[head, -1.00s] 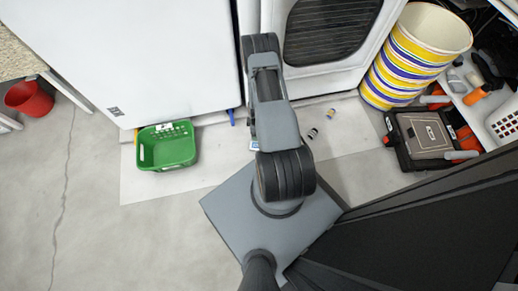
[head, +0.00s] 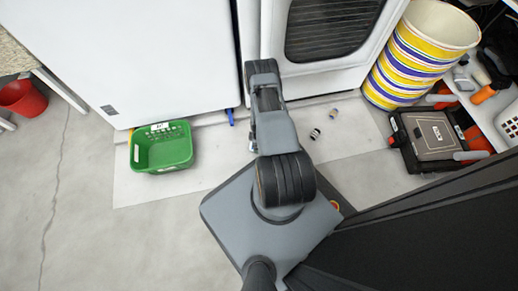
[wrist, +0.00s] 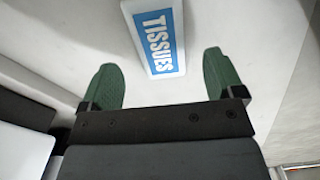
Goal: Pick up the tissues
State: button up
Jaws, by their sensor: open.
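The tissues (wrist: 157,38) are a white and blue box with the word TISSUES on it, at the top middle of the wrist view, cut off by the upper edge. The box lies on a pale surface just beyond my gripper (wrist: 164,75). My gripper is open, with its two green fingers spread apart and nothing between them. The box sits ahead of the gap between the fingertips, apart from both fingers. In the head view my arm hides the gripper, and I cannot make out the tissues there.
A green basket (head: 165,155) stands on the floor at left. White appliances rise behind. Two small items (head: 315,133) lie on the floor right of my arm. A black toolbox (head: 432,138) and a striped bin (head: 412,62) stand at right. A red bucket (head: 27,98) is far left.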

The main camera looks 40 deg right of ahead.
notch_tip(320, 180, down, 4)
jog(key=shift+r+b, duration=0.1)
jog(key=shift+b, duration=0.8)
jog(key=c, duration=1)
